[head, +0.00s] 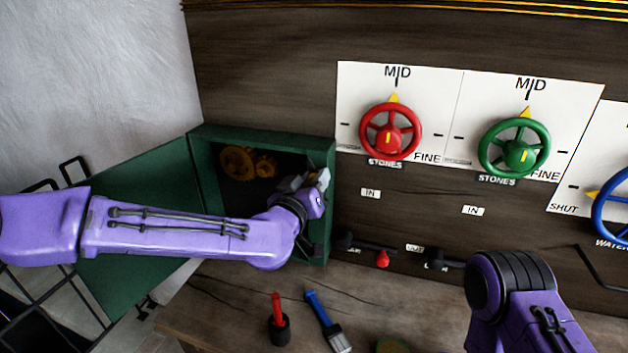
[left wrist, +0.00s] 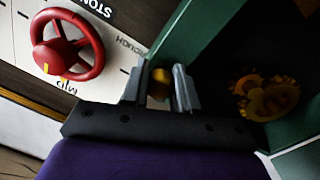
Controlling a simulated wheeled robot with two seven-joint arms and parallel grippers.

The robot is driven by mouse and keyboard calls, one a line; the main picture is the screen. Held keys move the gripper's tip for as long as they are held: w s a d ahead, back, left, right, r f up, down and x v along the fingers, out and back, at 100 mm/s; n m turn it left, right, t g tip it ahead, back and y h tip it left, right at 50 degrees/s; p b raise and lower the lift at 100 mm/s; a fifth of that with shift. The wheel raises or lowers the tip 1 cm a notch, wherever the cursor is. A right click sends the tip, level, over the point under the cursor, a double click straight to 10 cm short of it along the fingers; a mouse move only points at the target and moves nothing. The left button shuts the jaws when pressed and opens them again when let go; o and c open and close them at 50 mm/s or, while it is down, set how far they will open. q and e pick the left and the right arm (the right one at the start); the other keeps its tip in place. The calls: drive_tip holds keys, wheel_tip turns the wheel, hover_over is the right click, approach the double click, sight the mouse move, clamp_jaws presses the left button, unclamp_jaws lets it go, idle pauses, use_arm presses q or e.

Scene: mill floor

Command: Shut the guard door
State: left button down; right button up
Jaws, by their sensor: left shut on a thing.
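The green guard door (head: 150,230) stands swung open to the left of the green box (head: 265,136), partly hidden behind my left arm. Gears (head: 245,163) show inside the open box; they also show in the left wrist view (left wrist: 266,98). My left gripper (head: 303,181) is at the right side of the box opening, away from the door. In the left wrist view its fingers (left wrist: 160,88) are shut on a small brass-coloured rounded thing (left wrist: 158,82), beside the green wall of the box. What that thing belongs to is hidden. My right gripper is out of view.
A red wheel (head: 391,132), a green wheel (head: 514,147) and a blue wheel (head: 615,207) are on the wooden wall to the right. A red-handled tool (head: 278,320) and a blue-handled brush (head: 325,320) are on the bench below. A black rail (head: 45,300) is at lower left.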

use_arm(q)
drive_tip(key=shift+r+m, duration=0.1)
drive_tip(key=shift+m, duration=0.2)
drive_tip(key=m+p, duration=0.1)
drive_tip(key=m, duration=0.1)
drive_tip(key=shift+m, duration=0.3)
drive_tip(key=shift+m+p, duration=0.4)
drive_tip(key=shift+m, duration=1)
drive_tip(key=c, duration=0.9)
unclamp_jaws()
drive_tip(key=shift+o, duration=0.2)
